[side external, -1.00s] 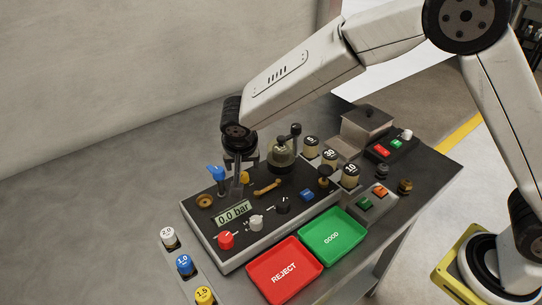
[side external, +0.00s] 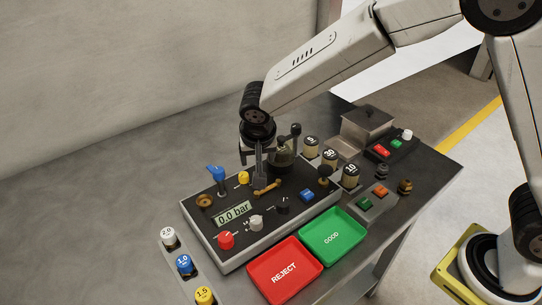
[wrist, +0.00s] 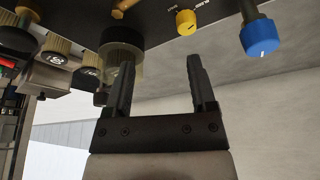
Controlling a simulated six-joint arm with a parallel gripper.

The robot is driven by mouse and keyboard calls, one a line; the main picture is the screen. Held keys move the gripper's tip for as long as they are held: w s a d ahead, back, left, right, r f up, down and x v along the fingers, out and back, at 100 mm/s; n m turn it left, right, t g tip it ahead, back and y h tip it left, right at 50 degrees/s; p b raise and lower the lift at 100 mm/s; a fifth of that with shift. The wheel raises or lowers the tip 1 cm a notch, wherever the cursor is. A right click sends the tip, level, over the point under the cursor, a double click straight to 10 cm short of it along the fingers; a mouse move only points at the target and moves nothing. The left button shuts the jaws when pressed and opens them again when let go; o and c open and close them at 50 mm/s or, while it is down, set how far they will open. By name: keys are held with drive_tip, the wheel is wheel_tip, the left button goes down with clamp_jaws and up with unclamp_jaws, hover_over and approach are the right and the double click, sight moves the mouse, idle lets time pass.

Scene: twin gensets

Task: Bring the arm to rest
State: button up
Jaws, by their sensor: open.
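My gripper (side external: 260,182) hangs over the back part of the control panel (side external: 213,240) in the side external view, near a brass-coloured lever (side external: 268,188). In the wrist view my gripper (wrist: 160,75) shows two dark fingers spread apart with nothing between them. A dark round knob with a pale collar (wrist: 121,38) is behind the left finger there. Whether the fingers touch anything on the panel cannot be told.
The panel display (side external: 234,214) reads 0.0 bar. A blue-topped valve (side external: 217,174) and yellow knob (side external: 243,178) stand left of my gripper. The red REJECT tray (side external: 285,273) and green GOOD tray (side external: 332,237) are empty at the front. Weights 5, 30 and 10 stand to the right.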

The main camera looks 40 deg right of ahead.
drive_tip(key=s+d+n, duration=0.1)
drive_tip(key=s+d, duration=0.4)
drive_tip(key=s, duration=0.1)
drive_tip(key=s+d+f+n+y, duration=0.1)
drive_tip(key=s+d+n, duration=0.1)
drive_tip(key=s+d, duration=0.4)
drive_tip(key=s+d+n+y, duration=0.1)
drive_tip(key=s+d+n, duration=0.1)
drive_tip(key=s+d, duration=0.3)
drive_tip(key=shift+s+d+f+g, duration=0.25)
drive_tip(key=shift+s+g, duration=0.15)
drive_tip(key=shift+s, duration=0.2)
